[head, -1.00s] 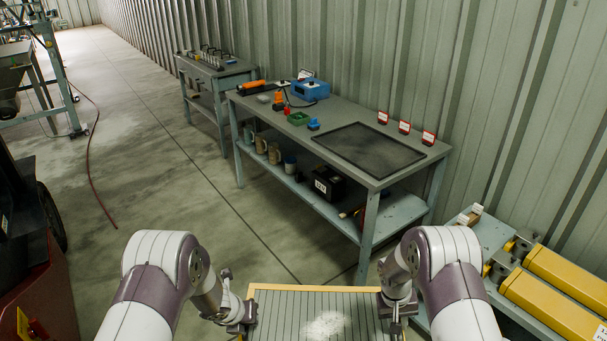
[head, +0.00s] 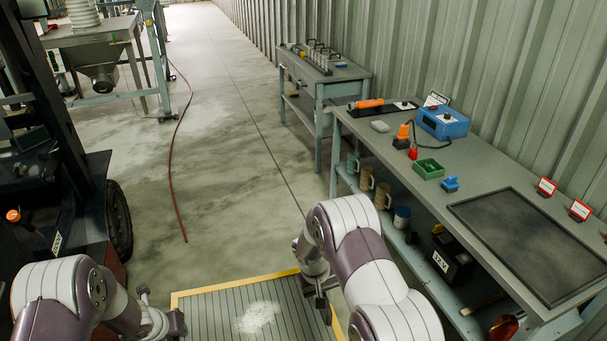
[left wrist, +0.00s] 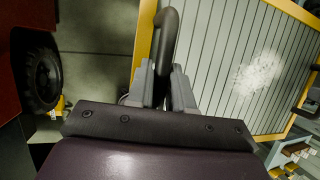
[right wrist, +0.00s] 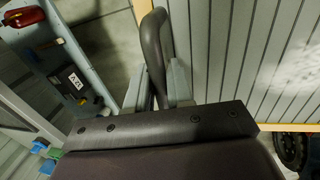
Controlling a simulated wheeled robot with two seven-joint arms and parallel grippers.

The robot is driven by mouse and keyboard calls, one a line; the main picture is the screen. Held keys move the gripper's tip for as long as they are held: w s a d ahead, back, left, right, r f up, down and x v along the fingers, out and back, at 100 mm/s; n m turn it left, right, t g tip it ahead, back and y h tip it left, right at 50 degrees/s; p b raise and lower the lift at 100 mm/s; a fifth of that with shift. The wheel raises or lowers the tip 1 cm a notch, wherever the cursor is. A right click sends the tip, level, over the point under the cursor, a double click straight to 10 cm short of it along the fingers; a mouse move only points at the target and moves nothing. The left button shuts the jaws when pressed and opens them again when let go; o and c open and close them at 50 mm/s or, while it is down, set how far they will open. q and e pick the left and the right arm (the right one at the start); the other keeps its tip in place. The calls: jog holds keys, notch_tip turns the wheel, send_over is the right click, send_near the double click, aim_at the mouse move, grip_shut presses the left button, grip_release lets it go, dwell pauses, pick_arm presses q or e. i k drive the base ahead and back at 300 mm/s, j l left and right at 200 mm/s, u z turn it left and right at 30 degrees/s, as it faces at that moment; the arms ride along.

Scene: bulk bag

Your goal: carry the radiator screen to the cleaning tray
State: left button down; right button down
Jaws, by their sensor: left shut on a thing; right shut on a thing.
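The radiator screen (head: 222,312) is a grey slatted panel in a yellow frame with a white dusty patch. It is low in front of me, its near part cut off by the head picture's bottom edge. My left gripper (head: 180,322) is shut on a dark handle (left wrist: 167,45) at the screen's left side. My right gripper (head: 325,300) is shut on the matching handle (right wrist: 154,45) at its right side. The screen also shows in the left wrist view (left wrist: 215,60) and right wrist view (right wrist: 225,50). A dark, flat, rimmed tray (head: 535,240), apparently the cleaning tray, lies on the bench at right.
The bench (head: 395,135) also bears a blue box (head: 442,123), a green bin (head: 428,169) and red-edged cards. A smaller table (head: 335,75) stands beyond. A dark wheeled vehicle (head: 115,220) is close at left. A red hose (head: 175,165) crosses the otherwise open floor ahead.

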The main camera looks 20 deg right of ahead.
aim_at(527, 238)
jog(key=i+z, duration=0.2)
jog(key=i, duration=0.35)
jog(key=i+j+z, duration=0.2)
jog(key=i, duration=0.35)
jog(key=i+j+z, duration=0.2)
jog(key=i, duration=0.35)
jog(key=i+z, duration=0.1)
jog(key=z, duration=1.85)
jog(key=i+z, duration=0.35)
jog(key=i, duration=1.15)
jog(key=i+l, duration=0.05)
